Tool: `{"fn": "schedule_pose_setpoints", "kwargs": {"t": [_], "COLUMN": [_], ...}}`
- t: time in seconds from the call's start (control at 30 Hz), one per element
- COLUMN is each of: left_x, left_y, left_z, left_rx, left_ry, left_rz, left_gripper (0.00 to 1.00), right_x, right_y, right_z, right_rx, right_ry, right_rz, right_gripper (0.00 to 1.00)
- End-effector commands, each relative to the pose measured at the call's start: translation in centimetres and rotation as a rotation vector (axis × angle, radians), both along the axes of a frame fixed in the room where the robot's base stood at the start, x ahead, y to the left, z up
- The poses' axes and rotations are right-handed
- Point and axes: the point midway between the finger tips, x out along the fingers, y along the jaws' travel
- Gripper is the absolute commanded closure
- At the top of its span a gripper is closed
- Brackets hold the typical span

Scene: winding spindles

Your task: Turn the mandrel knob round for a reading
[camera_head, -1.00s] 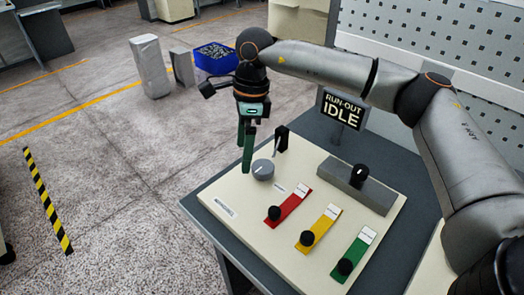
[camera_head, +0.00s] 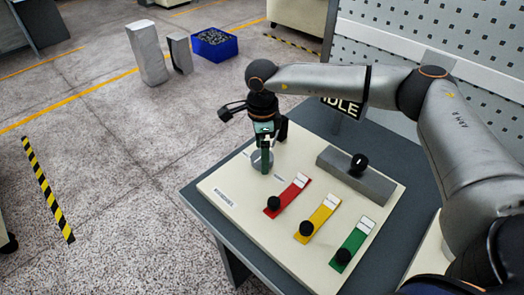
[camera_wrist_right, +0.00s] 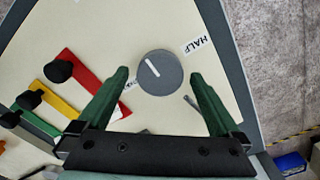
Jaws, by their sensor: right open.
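A grey round knob (camera_head: 257,164) with a white pointer line sits on the cream panel (camera_head: 224,180). It shows from above in the right wrist view (camera_wrist_right: 160,72), its line slanting up to the left. My right gripper (camera_head: 265,170) is over this knob, pointing down. In the right wrist view its green fingers (camera_wrist_right: 158,74) stand apart, one on each side of the knob, with gaps between. I cannot tell how far down beside the knob the tips reach. A black knob (camera_head: 360,161) stands on a grey block (camera_head: 350,178). My left gripper is not in view.
Red (camera_head: 291,193), yellow (camera_head: 318,220) and green (camera_head: 350,246) strips with black knobs lie on the panel. A label reading HALF (camera_wrist_right: 193,44) is beside the grey knob. A partly hidden sign (camera_head: 341,107) reads IDLE. A perforated wall (camera_head: 430,70) stands behind.

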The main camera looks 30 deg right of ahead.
Motion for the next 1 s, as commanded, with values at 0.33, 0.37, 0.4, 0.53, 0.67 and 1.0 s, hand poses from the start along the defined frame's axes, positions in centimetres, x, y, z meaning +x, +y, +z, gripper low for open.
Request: {"fn": "schedule_pose_setpoints", "kwargs": {"t": [0.33, 0.37, 0.4, 0.53, 0.67, 1.0], "left_x": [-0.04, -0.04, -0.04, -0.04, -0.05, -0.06], "left_y": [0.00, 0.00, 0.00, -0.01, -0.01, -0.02], "left_z": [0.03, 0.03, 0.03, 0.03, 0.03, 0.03], "left_rx": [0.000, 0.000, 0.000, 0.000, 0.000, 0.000], "left_ry": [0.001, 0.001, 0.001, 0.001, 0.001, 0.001], "left_rz": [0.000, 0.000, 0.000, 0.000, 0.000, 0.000], "left_gripper": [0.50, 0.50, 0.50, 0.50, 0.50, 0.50], "right_x": [0.02, 0.02, 0.02, 0.02, 0.02, 0.02], "right_y": [-0.01, -0.01, -0.01, 0.00, -0.01, -0.01], "right_z": [-0.72, -0.71, -0.70, -0.69, -0.67, -0.65], "right_rx": [0.001, 0.001, 0.001, 0.001, 0.001, 0.001], "right_ry": [-0.001, -0.001, -0.001, -0.001, -0.001, -0.001], "right_rz": [0.000, 0.000, 0.000, 0.000, 0.000, -0.001], "right_gripper": [0.00, 0.00, 0.03, 0.18, 0.33, 0.71]}}
